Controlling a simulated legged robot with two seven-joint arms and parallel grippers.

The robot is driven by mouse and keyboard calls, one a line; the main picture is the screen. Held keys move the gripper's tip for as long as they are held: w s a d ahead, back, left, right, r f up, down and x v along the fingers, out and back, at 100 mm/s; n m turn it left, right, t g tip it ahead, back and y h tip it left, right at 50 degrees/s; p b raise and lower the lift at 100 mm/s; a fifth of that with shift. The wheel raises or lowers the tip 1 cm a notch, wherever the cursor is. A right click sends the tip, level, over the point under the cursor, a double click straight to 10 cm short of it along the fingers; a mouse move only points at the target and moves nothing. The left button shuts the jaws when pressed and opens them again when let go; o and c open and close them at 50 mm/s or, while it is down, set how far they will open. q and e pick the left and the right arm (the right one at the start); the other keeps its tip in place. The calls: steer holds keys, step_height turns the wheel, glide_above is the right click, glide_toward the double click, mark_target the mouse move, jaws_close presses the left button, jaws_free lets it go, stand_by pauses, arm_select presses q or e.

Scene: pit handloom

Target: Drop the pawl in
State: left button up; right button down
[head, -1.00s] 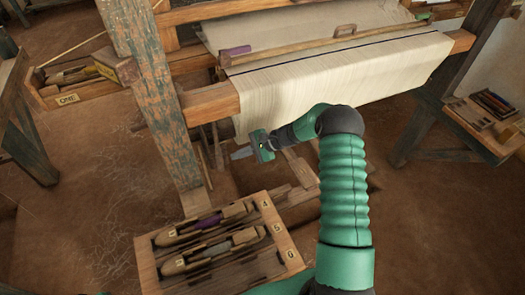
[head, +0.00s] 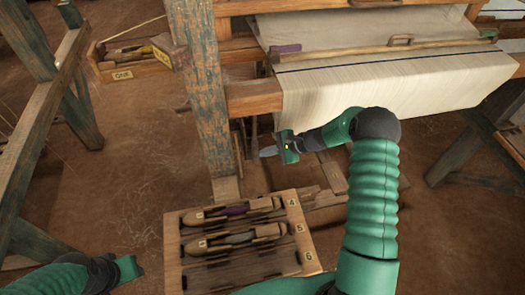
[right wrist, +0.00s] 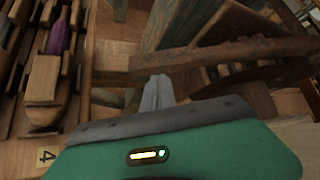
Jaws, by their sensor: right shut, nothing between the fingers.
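My right gripper (head: 268,152) is shut and empty beside the loom's front left post (head: 203,95), below the left end of the cloth-covered front beam (head: 253,97). In the right wrist view its closed grey fingertips (right wrist: 158,92) are close to a dark wooden bar (right wrist: 215,52) that runs across the picture. I cannot tell whether that bar is the pawl, and no part is clearly the pawl in the head view. My left gripper (head: 126,269) is at the bottom left, away from the loom; its jaws are too unclear to judge.
A wooden rack (head: 173,262) numbered 4, 5, 6 holds shuttles below the right gripper. Cream cloth (head: 395,78) hangs over the beam. The earthen floor (head: 115,175) at left is clear.

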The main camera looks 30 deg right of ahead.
step_height(320, 180, up, 7)
steer(key=s+m+g+p, duration=0.1)
steer(key=s+g+p, duration=0.1)
steer(key=p, duration=0.4)
steer(key=shift+s+a+f, duration=0.2)
steer(key=shift+s+a, duration=0.2)
steer(key=shift+s, duration=0.05)
steer(key=shift+d, duration=0.1)
